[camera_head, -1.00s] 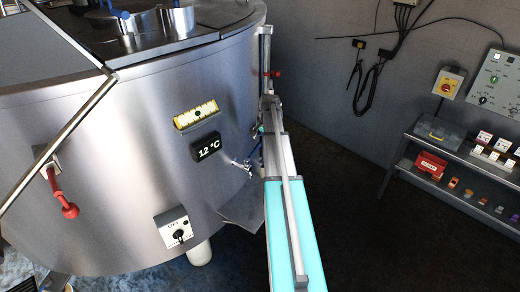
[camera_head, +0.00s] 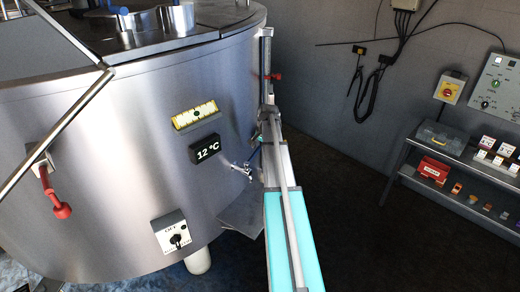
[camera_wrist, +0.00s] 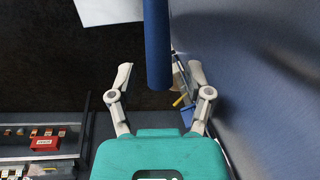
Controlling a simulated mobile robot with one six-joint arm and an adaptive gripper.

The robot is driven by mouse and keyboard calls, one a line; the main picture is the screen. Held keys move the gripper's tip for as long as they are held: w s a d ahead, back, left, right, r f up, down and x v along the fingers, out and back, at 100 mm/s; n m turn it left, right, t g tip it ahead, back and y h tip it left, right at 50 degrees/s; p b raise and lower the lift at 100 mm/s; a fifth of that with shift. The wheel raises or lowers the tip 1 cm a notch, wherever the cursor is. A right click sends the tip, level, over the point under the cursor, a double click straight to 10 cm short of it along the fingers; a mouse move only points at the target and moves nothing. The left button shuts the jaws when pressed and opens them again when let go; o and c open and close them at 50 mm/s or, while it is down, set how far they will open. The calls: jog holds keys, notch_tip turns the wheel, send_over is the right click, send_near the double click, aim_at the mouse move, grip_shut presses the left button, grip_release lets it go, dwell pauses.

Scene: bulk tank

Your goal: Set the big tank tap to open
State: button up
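A metal tap (camera_head: 240,168) sticks out of the front of the steel tank, below the temperature display. A blue bar beside it, next to my arm, is probably its lever. In the wrist view a thick blue bar (camera_wrist: 158,45) comes down from the top, with its end between my fingers. My gripper (camera_wrist: 160,82) is open, with a finger on each side of the bar and a visible gap to both. In the head view my arm largely hides the gripper, so I cannot tell the tap's setting.
The tank (camera_head: 110,130) curves close beside my arm. It carries a "12 °C" display (camera_head: 205,148), a rotary switch (camera_head: 172,232) and a red-handled valve (camera_head: 55,195). A shelf (camera_head: 400,165) with small boxes stands at the right. The dark floor between is clear.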

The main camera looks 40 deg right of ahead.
grip_shut()
